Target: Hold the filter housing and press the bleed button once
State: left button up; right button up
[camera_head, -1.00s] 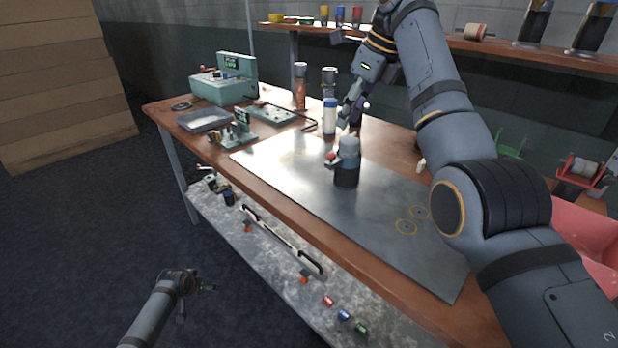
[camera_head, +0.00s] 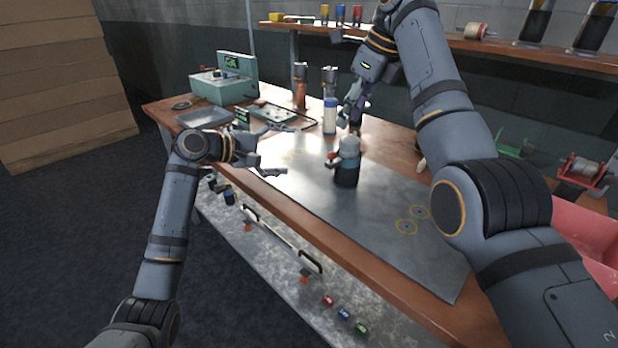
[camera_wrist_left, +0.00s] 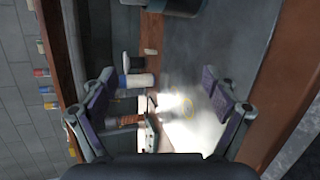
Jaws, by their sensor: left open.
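The filter housing (camera_head: 346,165) stands upright on the grey metal mat, a dark cylinder with a grey top. A small red part (camera_head: 331,157), probably the bleed button, sticks out of its left side. My left gripper (camera_head: 286,151) is open and empty, left of the housing and apart from it. In the left wrist view its two fingers (camera_wrist_left: 161,92) are spread wide; a dark cylinder (camera_wrist_left: 182,5), likely the housing, is cut off at the top edge. My right gripper (camera_head: 353,117) hangs behind the housing, pointing down; its fingers are too small and overlapped to judge.
A white bottle with a blue cap (camera_head: 330,117) stands close beside my right gripper. A green device (camera_head: 222,82) and a grey tray (camera_head: 203,117) are at the bench's far left. The mat (camera_head: 375,220) is clear in front and right of the housing.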

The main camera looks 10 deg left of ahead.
aim_at(336, 170)
pick_arm(q)
jog(key=d+n+h, duration=0.1)
jog(key=d+n, duration=0.1)
jog(key=s+d+f+n+h, duration=0.1)
jog(key=d+n, duration=0.1)
jog(key=d+n+h, duration=0.1)
jog(key=d+n, duration=0.1)
jog(key=shift+s+f+g, duration=0.25)
jog(key=shift+f+g, duration=0.15)
jog(key=f+n, duration=0.1)
jog(key=n, duration=0.1)
jog(key=f+n+h, duration=0.1)
jog(key=n, duration=0.1)
jog(key=f+n, duration=0.1)
jog(key=n, duration=0.2)
jog(key=shift+s+d+f+t, duration=0.2)
jog(key=shift+d+f+t, duration=0.1)
jog(key=shift+f, duration=0.1)
jog(key=shift+f+n, duration=0.25)
jog(key=shift+n, duration=0.35)
jog(key=x, duration=1)
jog(key=shift+w+d+r, duration=0.1)
jog(key=shift+d+r, duration=0.15)
jog(key=shift+d, duration=0.05)
